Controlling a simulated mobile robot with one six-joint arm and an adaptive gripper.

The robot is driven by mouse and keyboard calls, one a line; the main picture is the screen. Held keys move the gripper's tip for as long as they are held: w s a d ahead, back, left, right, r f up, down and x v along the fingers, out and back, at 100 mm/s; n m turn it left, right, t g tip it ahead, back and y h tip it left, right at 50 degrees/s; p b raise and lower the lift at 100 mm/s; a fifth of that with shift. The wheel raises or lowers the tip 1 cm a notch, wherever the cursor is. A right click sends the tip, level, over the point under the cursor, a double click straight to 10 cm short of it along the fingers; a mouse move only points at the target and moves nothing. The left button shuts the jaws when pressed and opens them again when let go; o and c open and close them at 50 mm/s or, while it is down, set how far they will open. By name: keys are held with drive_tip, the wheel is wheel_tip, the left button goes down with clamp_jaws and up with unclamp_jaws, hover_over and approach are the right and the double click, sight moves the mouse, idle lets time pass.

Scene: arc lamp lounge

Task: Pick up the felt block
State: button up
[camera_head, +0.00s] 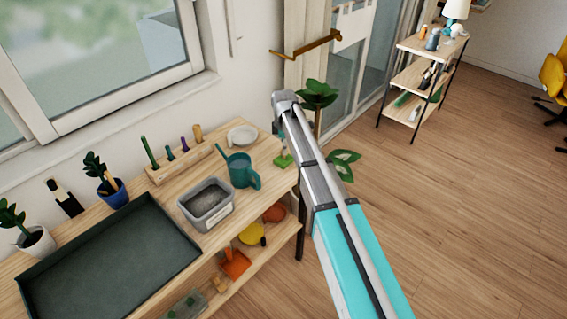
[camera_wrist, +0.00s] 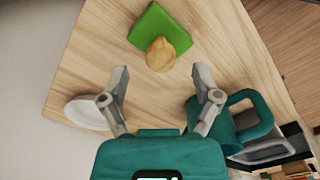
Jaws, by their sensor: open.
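The felt block (camera_wrist: 160,26) is a green square pad with a rounded tan knob (camera_wrist: 160,55) on it. It lies on the wooden top of the shelf unit near its end, and in the head view its green part shows at the right end (camera_head: 283,161). My gripper (camera_wrist: 162,82) is open and empty, with its two fingers apart. In the wrist view the block is beyond the fingertips, in line with the gap between them. Nothing is between the fingers. In the head view my arm hides part of the area around the gripper.
A teal watering can (camera_head: 243,171) stands close by, beside the right finger in the wrist view. A white dish (camera_head: 242,136) is on the other side. A grey bin (camera_head: 206,203), a wooden tool rack (camera_head: 180,164) and a dark tray (camera_head: 110,262) stand further along the top.

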drive_tip(key=shift+f+b, duration=1.05)
drive_tip(key=shift+f, duration=0.3)
clamp_jaws()
